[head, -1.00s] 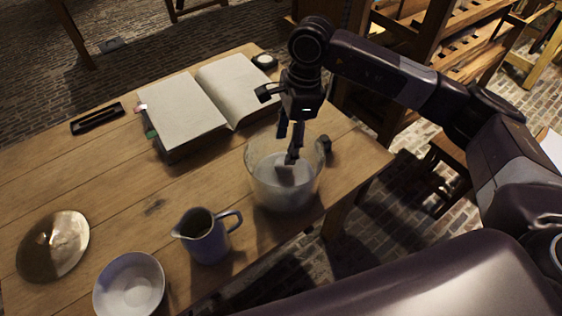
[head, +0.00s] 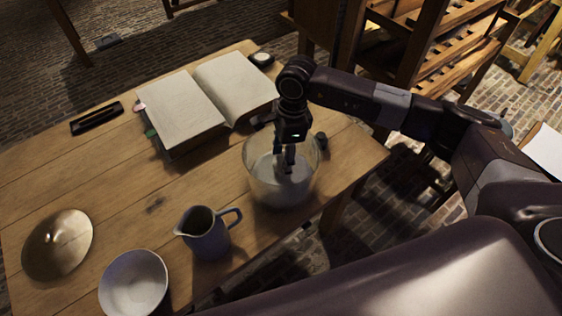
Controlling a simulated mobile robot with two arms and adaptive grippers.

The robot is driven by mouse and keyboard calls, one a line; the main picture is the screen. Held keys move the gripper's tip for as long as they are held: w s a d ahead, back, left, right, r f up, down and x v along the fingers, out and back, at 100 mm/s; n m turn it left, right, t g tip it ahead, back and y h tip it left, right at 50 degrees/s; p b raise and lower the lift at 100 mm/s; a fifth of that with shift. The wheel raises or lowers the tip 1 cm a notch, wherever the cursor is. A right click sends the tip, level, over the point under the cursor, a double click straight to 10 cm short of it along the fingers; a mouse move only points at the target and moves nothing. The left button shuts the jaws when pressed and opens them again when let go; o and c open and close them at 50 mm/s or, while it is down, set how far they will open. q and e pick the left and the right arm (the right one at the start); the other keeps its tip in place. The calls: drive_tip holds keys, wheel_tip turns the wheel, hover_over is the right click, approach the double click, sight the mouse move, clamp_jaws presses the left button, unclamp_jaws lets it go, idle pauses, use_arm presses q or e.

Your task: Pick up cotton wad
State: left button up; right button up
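My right gripper (head: 285,166) points down into a clear glass jar (head: 258,190) near the table's right end. Its fingertips are inside the jar, below the rim, close to pale grey-white contents at the bottom. I cannot make out a separate cotton wad there; the fingers and the glass blur it. Whether the fingers are open or shut on something is too small to tell. My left gripper is not in view.
On the wooden table (head: 110,190) are a dark jug (head: 207,238), a white bowl (head: 134,284), a brass dish (head: 58,243), an open book (head: 182,112), a black pen case (head: 97,118) and a small dark round object (head: 320,141) beside the jar. The table's middle left is clear.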

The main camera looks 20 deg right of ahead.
sight(282, 160)
drive_tip(key=c, duration=0.8)
drive_tip(key=shift+r, duration=0.15)
wheel_tip(282, 160, up, 20)
drive_tip(key=b, duration=0.3)
